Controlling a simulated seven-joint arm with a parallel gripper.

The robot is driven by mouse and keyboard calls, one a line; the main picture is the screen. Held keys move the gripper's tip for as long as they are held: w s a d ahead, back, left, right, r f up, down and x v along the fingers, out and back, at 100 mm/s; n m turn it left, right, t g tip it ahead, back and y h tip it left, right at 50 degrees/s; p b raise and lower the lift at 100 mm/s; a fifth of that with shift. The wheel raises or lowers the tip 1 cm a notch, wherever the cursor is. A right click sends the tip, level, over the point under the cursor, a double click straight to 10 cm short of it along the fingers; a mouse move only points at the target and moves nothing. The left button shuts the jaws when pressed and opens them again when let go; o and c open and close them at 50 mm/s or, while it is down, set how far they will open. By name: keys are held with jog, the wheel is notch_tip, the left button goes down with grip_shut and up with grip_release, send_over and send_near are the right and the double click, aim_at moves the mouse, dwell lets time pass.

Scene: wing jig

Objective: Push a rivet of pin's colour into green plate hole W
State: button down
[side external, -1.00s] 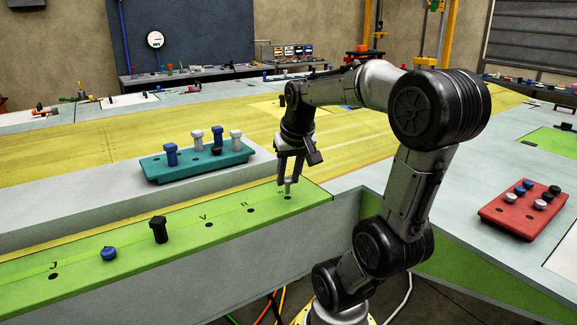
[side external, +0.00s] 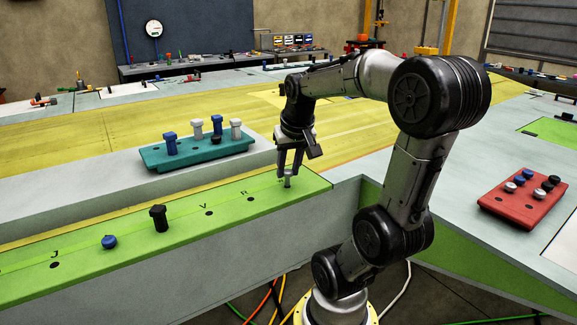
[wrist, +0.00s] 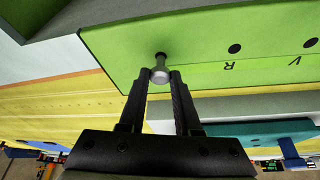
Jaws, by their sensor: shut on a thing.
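The green plate (side external: 180,223) is a long strip with several dark holes and letters; J, V and R are readable. My gripper (side external: 289,174) is shut on a light grey rivet (side external: 288,181) over the plate's right end. The wrist view shows the rivet (wrist: 160,73) upright between the fingertips, its shank meeting the end hole (wrist: 161,55). I cannot tell how deep the shank is. The letter beside this hole is unclear. A black pin (side external: 158,218) and a blue rivet head (side external: 109,242) stand farther left on the plate.
A teal block (side external: 180,157) holding blue, white and black rivets stands on the grey ledge behind the plate. A red block (side external: 510,207) with several rivets lies on the right bench. The plate around the V and R holes is clear.

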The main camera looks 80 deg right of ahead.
jog(key=shift+f, duration=1.15)
jog(key=c, duration=0.5)
grip_release()
jog(key=v, duration=1.4)
jog(key=shift+w+d, duration=0.1)
